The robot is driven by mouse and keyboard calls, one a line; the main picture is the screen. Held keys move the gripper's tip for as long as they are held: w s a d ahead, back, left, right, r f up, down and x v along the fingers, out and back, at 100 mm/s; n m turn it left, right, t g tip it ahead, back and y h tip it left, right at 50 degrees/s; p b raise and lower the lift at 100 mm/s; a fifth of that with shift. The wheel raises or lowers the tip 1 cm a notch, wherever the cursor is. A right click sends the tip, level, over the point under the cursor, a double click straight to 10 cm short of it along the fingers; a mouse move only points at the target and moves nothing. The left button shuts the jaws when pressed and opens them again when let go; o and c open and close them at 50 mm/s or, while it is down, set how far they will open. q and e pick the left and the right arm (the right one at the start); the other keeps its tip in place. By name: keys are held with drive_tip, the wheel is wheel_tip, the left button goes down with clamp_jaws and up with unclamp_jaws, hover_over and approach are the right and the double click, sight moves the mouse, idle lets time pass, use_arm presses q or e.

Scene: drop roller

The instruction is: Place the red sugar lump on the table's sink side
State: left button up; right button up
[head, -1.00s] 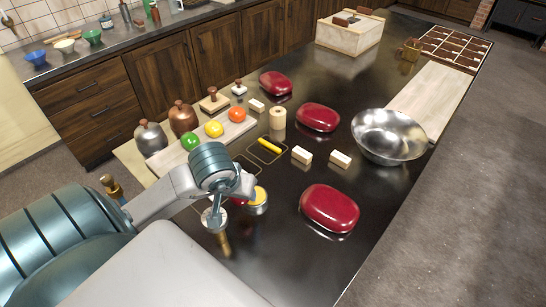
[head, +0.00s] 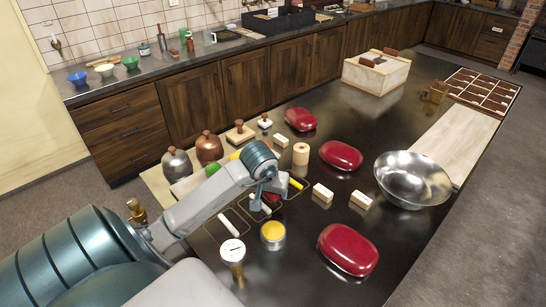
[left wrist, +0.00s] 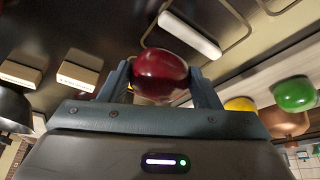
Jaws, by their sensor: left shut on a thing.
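My left gripper (head: 266,202) is over the dark table (head: 300,232), between the board with fruit and the yellow-topped tin. In the left wrist view, its fingers (left wrist: 165,82) are shut on a dark red, glossy, rounded lump (left wrist: 160,73), which I take for the red sugar lump. In the head view only a little red (head: 275,197) shows beside the fingers. A white stick (head: 229,224) lies in an outlined slot left of the gripper, and a yellow stick (head: 294,184) lies behind it. My right gripper is not in view.
A yellow-topped tin (head: 273,233) stands just in front of the gripper. Big red lidded dishes (head: 348,250), cream blocks (head: 322,192) and a steel bowl (head: 412,180) stand to the right. A counter (head: 180,60) runs along the back; I cannot make out a sink.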

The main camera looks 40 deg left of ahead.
sight(273, 195)
use_arm(q)
drive_tip(key=shift+w+a+f, duration=0.1)
drive_tip(key=shift+w+a, duration=0.3)
drive_tip(key=shift+w, duration=0.35)
wheel_tip(273, 195, down, 2)
drive_tip(key=p, duration=0.2)
drive_tip(key=shift+s+f+p, duration=0.1)
drive_tip(key=shift+f+p, duration=0.15)
drive_tip(key=shift+p, duration=0.05)
drive_tip(key=shift+f, duration=0.65)
drive_tip(key=o, duration=0.7)
drive_tip(key=shift+o, duration=0.7)
drive_tip(key=shift+r, duration=0.15)
